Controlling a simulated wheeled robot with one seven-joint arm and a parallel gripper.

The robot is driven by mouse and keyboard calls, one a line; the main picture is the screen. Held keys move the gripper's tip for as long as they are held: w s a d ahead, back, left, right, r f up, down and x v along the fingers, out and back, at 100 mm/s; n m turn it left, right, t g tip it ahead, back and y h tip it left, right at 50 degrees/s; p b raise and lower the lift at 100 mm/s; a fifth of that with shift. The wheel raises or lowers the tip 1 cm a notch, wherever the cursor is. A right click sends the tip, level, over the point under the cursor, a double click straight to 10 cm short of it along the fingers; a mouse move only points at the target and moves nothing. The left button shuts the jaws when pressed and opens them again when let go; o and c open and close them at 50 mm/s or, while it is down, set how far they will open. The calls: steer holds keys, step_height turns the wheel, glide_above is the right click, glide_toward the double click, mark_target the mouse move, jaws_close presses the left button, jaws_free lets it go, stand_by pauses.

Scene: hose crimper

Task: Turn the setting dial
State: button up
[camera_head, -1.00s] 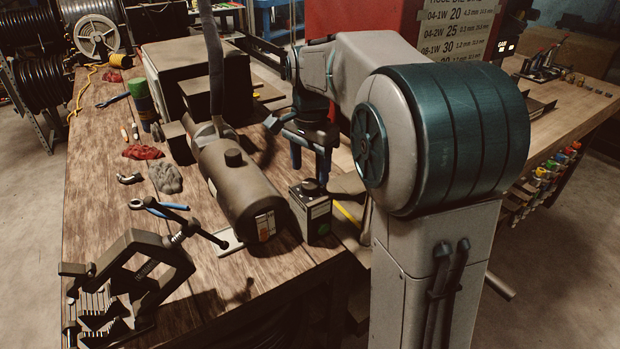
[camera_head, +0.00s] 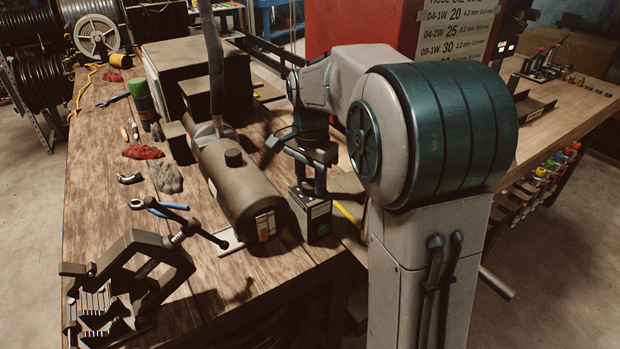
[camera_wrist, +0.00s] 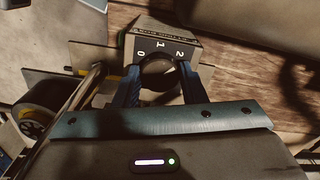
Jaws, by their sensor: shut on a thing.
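The setting dial (camera_wrist: 158,73) is a dark round knob on top of a small dark control box (camera_head: 318,222) at the front edge of the wooden bench. In the wrist view the box's top face (camera_wrist: 163,42) carries the marks 0, 1 and 2 around the dial. My gripper (camera_wrist: 160,78) is shut on the dial, with one blue finger on each side of it. In the head view my gripper (camera_head: 307,182) is upright over the box and hides the dial.
A dark motor-like cylinder (camera_head: 240,185) with a hose rising from it lies just left of the control box. A black bench tool (camera_head: 135,265) stands at the front left. Red and grey rags (camera_head: 165,178) lie further left. A red machine (camera_head: 355,25) stands behind my arm.

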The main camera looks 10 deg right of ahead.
steer(key=m+p, duration=0.1)
steer(key=m, duration=0.5)
steer(key=shift+m, duration=0.4)
steer(key=m, duration=0.3)
steer(key=shift+w+r+m+p, duration=0.1)
steer(key=shift+m+p, duration=0.2)
steer(key=m+p, duration=0.1)
steer(key=m, duration=0.2)
steer(key=shift+m, duration=0.3)
steer(key=m+p, duration=0.1)
steer(key=m, duration=0.3)
steer(key=m+p, duration=0.2)
steer(key=m, duration=0.2)
steer(key=shift+m, duration=0.3)
